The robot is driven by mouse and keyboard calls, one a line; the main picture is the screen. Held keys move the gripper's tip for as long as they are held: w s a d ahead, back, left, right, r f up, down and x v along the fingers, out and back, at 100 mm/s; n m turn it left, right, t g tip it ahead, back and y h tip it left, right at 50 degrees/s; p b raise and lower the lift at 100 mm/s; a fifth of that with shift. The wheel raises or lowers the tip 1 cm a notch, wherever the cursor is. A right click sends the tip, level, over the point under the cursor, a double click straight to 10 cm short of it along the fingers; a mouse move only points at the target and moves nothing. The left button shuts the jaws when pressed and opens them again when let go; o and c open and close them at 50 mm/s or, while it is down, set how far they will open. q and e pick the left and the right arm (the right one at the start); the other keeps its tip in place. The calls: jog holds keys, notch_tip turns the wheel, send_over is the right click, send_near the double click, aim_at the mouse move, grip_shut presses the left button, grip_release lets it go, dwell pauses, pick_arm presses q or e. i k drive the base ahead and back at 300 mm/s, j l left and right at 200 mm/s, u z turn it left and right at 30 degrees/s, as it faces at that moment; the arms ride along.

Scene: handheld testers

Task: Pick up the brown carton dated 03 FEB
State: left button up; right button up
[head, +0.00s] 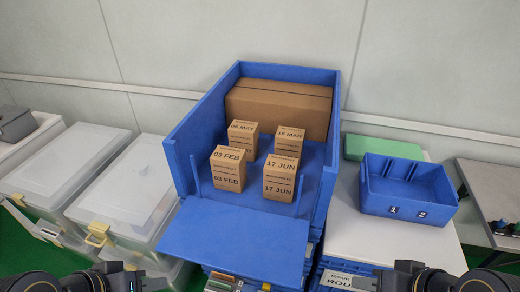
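The brown carton dated 03 FEB (229,169) stands upright at the front left inside the open blue crate (185,150). My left gripper (150,284) is at the bottom edge of the head view, well in front of the crate and apart from the carton. My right gripper (372,283) is at the bottom edge to the right, also apart from the cartons. Both grippers are only partly in view, so their finger openings cannot be made out.
Beside it stand cartons dated 17 JUN (279,178), 06 MAY (243,138) and 15 MAR (289,142). A large brown box (278,107) lies behind them. The crate's front flap (235,240) is folded down. A blue two-compartment bin (408,190) stands right; lidded clear boxes (120,200) stand left.

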aim_at(229, 164)
jog(key=u, duration=1.25)
jog(key=k+l+u, duration=0.1)
jog(key=l+u, duration=0.25)
jog(key=k+l+u, duration=0.1)
jog(key=u, duration=0.3)
jog(key=k+l+u, duration=0.2)
jog(key=l+u, duration=0.15)
jog(key=l, duration=0.25)
